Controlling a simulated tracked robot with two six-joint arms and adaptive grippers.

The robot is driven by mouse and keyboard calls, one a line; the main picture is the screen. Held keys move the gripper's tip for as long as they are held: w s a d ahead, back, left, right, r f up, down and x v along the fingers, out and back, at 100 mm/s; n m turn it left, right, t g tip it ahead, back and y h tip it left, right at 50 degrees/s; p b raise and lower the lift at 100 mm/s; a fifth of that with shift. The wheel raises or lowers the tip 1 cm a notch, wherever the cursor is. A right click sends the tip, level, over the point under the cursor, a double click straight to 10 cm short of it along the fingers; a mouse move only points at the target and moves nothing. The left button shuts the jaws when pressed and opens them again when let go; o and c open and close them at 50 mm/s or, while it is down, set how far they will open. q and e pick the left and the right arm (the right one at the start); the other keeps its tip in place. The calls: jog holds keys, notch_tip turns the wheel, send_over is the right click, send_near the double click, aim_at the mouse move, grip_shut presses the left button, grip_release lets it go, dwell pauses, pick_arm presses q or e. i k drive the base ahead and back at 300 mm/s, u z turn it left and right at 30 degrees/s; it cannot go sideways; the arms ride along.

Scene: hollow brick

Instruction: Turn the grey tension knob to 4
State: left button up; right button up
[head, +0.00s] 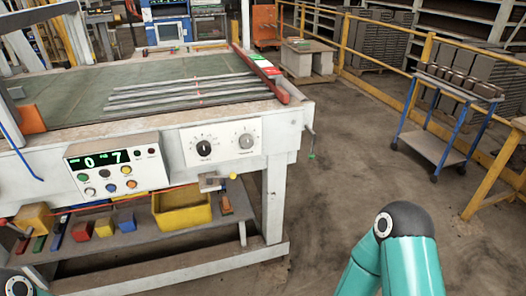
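The grey tension knob (246,141) sits on the right half of a white dial plate (223,143) on the front of the machine table. Small marks ring it, but they are too small to read, so I cannot tell its setting. A black knob (203,149) is to its left on the same plate. Neither gripper is in view. A teal link of my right arm shows at the bottom right, well apart from the knob. A small piece of my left arm shows at the bottom left corner.
A control box (115,167) with a green display reading 0 and 7 and several buttons is left of the plate. A yellow bin (182,210) and coloured blocks stand on the shelf below. A small lever (311,142) sticks out at the table's right end.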

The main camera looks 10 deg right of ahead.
aim_at(245, 140)
jog(key=u, duration=0.15)
jog(key=i, duration=0.9)
jog(key=z, duration=0.05)
